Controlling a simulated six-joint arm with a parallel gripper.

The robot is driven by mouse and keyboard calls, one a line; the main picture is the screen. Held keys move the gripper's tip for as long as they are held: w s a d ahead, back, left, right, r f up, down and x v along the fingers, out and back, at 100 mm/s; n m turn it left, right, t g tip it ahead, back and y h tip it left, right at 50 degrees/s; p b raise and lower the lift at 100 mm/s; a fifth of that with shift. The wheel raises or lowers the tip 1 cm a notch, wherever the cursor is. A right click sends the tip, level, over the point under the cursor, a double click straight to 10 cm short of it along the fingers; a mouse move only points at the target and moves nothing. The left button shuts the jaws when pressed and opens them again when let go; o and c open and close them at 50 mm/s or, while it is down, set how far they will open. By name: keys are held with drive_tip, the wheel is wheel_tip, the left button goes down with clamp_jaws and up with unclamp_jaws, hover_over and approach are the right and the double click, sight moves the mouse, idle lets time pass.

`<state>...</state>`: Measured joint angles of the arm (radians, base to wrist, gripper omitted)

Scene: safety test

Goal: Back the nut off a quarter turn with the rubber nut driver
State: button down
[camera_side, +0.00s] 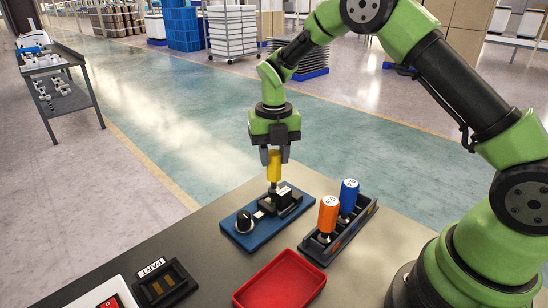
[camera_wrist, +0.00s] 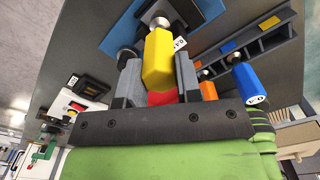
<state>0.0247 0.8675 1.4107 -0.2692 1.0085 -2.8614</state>
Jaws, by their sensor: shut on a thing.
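My gripper (camera_side: 274,157) is shut on a yellow-handled driver (camera_side: 274,173) and holds it upright over the blue board (camera_side: 262,236). The driver's lower end is at or just behind a black block fixture (camera_side: 283,199) on the board; I cannot tell whether it touches. The nut is hidden in both views. In the wrist view the yellow handle (camera_wrist: 158,62) sits between the two grey fingers (camera_wrist: 157,84), with its far end over the blue board (camera_wrist: 197,12).
A black rack (camera_side: 361,219) right of the board holds an orange-handled driver (camera_side: 328,214) and a blue-handled driver (camera_side: 348,196). A black knob (camera_side: 244,221) stands on the board's left end. A red tray (camera_side: 281,280) and a labelled black holder (camera_side: 164,284) lie nearer the camera.

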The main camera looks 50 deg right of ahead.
drive_tip(key=shift+r, duration=1.95)
drive_tip(key=c, duration=1.6)
unclamp_jaws()
clamp_jaws()
wheel_tip(320, 180, up, 6)
drive_tip(key=shift+r, duration=0.2)
drive_tip(key=shift+f+m, duration=1.55)
drive_tip(key=shift+m, duration=0.6)
drive_tip(key=shift+f+m, duration=1.6)
drive_tip(key=shift+m, duration=0.5)
drive_tip(key=shift+f+m, duration=1.55)
drive_tip(key=shift+m, duration=0.6)
